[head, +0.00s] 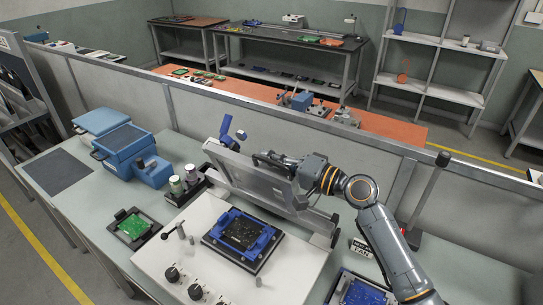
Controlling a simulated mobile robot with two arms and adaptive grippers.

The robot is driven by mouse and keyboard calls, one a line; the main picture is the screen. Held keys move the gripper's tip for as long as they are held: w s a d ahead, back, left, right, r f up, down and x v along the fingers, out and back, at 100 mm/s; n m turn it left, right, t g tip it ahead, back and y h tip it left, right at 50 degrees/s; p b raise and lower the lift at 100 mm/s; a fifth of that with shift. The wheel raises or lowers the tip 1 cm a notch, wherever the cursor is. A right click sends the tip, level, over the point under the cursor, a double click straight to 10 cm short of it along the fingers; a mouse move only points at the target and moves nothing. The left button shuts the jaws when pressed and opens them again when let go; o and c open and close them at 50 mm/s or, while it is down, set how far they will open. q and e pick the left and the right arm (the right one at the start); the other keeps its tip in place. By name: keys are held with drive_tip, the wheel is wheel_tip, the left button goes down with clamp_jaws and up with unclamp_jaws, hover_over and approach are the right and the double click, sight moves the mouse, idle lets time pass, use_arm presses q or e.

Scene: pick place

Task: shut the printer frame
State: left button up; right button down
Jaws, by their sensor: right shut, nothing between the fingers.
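The printer (195,240) is a white box on the bench with knobs on its front. Its grey frame (235,178) stands raised and tilted at the back of the printer, open above the bed. A dark board in a blue fixture (243,236) sits on the printer's top, uncovered. My right arm comes in from the lower right. My right gripper (262,158) is shut and empty at the upper edge of the raised frame; whether it touches the frame I cannot tell. My left gripper is not in view.
A green board in a black holder (133,227) lies left of the printer. Spools (184,180) and a blue case (128,148) stand behind it. Another blue fixture (362,292) lies at the lower right. A low partition (190,108) runs behind the bench.

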drive_tip(key=shift+s+a+f+n+b, duration=1.7)
drive_tip(key=shift+s+f+b, duration=0.7)
drive_tip(key=shift+f, duration=1.1)
drive_tip(key=shift+s+a+f+n+b, duration=1.85)
drive_tip(key=shift+s+f, duration=0.9)
drive_tip(key=shift+f, duration=0.75)
drive_tip(key=shift+s+a+f+n+b, duration=1.5)
drive_tip(key=shift+s+f+b, duration=1)
drive_tip(key=shift+f, duration=1)
drive_tip(key=shift+s+a, duration=0.1)
drive_tip(key=shift+s+f, duration=0.1)
